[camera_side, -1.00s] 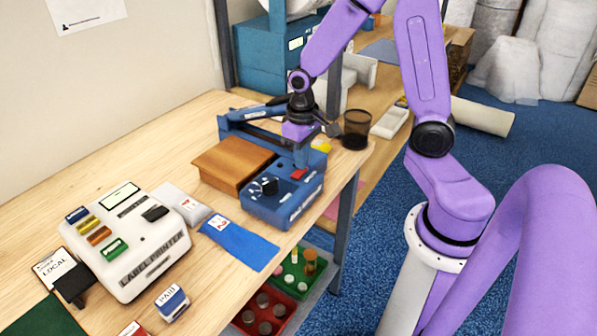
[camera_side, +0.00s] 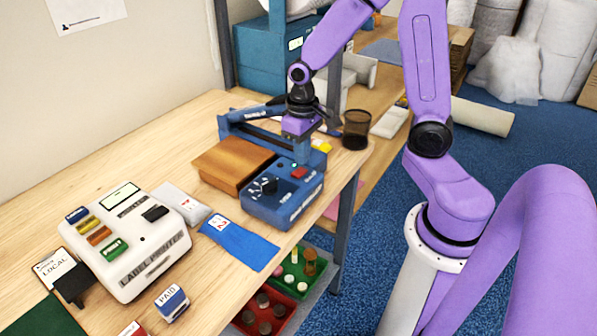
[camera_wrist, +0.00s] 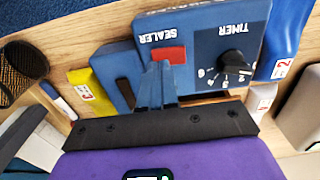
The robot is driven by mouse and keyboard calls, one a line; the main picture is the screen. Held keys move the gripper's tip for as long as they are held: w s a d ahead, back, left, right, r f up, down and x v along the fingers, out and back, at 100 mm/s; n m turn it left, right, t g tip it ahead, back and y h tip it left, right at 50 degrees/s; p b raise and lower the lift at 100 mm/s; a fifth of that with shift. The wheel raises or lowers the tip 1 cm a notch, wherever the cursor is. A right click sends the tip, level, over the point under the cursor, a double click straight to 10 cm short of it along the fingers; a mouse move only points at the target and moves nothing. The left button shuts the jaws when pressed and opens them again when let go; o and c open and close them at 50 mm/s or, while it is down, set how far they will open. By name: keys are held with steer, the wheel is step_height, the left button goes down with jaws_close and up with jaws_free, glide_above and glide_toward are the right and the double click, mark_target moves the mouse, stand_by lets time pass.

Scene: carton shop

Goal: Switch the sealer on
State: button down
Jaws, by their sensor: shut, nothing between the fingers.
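The sealer (camera_side: 285,204) is a blue machine on the wooden bench, with a black timer dial (camera_side: 264,187) and a red switch (camera_side: 299,172) on its top panel. In the wrist view the red switch (camera_wrist: 170,53) lies under the word SEALER, left of the timer dial (camera_wrist: 236,66). My gripper (camera_wrist: 158,68) is shut and empty, its tips just at the edge of the switch in that view. In the side view my gripper (camera_side: 301,150) hangs over the back of the panel. I cannot tell whether it touches.
A brown block (camera_side: 232,164) stands left of the sealer, beside its blue arm (camera_side: 250,118). A mesh cup (camera_side: 356,130) stands to the right, near the bench edge. A label printer (camera_side: 125,240) and a blue pouch (camera_side: 238,243) lie toward the front left.

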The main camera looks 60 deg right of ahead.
mark_target(302, 171)
steer(key=shift+r, duration=2.4)
steer(key=s+a+r+n, duration=0.1)
steer(key=s+a+n, duration=0.3)
steer(key=s, duration=0.5)
steer(key=s+a+r+n, duration=0.1)
steer(key=s+a+n, duration=0.3)
steer(key=s+n, duration=0.4)
steer(key=shift+s+a+r+n, duration=0.2)
steer(key=shift+s+a+n, duration=0.15)
steer(key=shift+s, duration=0.75)
